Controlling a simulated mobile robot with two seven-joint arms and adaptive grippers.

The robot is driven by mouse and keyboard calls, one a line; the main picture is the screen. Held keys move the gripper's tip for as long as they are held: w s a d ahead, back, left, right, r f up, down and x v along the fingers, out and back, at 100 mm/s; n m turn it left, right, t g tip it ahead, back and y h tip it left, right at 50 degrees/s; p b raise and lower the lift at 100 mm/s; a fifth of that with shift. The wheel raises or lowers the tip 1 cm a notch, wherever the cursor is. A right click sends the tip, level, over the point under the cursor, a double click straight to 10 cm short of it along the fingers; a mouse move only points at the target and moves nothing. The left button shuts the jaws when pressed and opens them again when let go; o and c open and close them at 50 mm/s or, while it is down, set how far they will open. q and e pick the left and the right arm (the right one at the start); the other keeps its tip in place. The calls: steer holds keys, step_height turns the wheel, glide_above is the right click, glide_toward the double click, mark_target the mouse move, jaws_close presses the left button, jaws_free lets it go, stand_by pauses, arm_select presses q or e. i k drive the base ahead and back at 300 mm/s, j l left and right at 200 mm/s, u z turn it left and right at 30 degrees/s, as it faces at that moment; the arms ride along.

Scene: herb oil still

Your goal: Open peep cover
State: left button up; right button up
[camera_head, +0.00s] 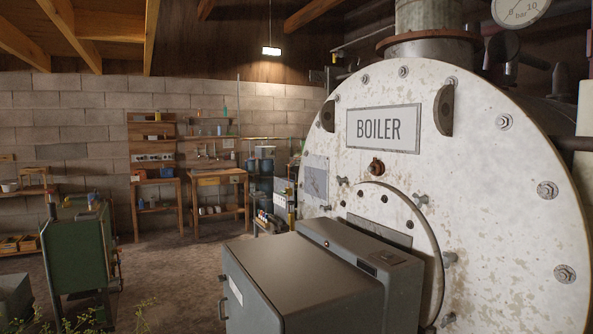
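The boiler (490,190) is a large white, rust-stained round front with a "BOILER" plate (384,129), filling the right side of the head view. A small rusty brown round fitting (375,167) sits below the plate, above the round door (405,212). It may be the peep cover, but it is too small to tell whether it is open or shut. Neither of my grippers is in view.
A dark grey burner box (300,285) juts out from the boiler's lower front. A green machine (77,255) stands at left. Wooden workbenches (218,178) line the block wall. Bare floor lies between.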

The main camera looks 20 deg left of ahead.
mark_target(374, 168)
steer(key=i+j, duration=0.25)
steer(key=i, duration=0.2)
steer(key=i+j, duration=0.25)
steer(key=i, duration=0.2)
